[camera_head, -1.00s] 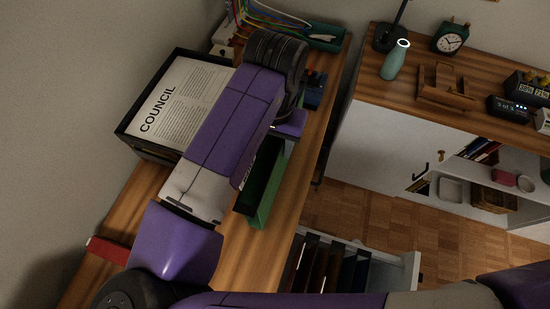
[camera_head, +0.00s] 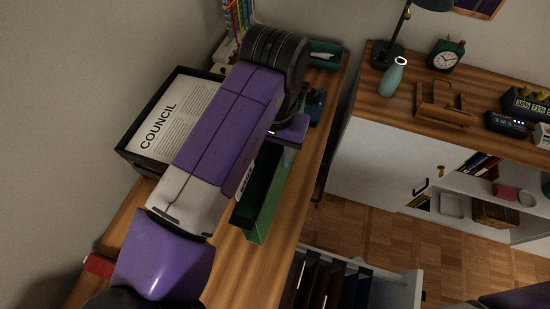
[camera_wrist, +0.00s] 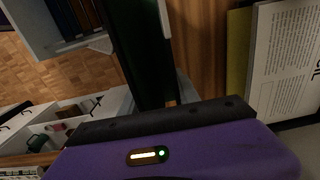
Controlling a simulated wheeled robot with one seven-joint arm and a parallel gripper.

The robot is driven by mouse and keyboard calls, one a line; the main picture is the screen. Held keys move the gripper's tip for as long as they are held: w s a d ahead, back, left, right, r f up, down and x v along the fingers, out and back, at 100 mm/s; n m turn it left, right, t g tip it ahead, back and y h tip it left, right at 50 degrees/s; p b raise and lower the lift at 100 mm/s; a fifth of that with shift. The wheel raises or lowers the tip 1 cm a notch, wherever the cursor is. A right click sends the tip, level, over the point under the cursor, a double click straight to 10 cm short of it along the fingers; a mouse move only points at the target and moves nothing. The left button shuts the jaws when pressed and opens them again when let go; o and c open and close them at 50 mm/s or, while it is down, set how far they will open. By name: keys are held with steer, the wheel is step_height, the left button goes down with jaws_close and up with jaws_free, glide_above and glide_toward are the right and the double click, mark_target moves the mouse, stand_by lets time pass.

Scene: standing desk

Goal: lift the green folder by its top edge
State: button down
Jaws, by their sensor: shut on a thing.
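The green folder (camera_head: 268,205) shows in the head view as a long, dark-centred shape with green edges, over the right side of the wooden desk. My arm covers its far end. My gripper (camera_head: 288,137) is at that far end, with its fingertips hidden behind my arm. In the wrist view the dark folder (camera_wrist: 138,45) runs from the top of the picture down to my gripper (camera_wrist: 165,100), which is shut on it. I cannot tell whether the folder's lower edge touches the desk.
A black tray (camera_head: 127,155) with a "COUNCIL" paper lies left of my arm. An open drawer of dark files (camera_head: 335,285) is below right. A cabinet (camera_head: 375,150) at right bears a green bottle (camera_head: 393,78) and clock (camera_head: 445,54). Wooden floor shows between.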

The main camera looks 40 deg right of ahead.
step_height(320, 180, up, 16)
stand_by(0.3)
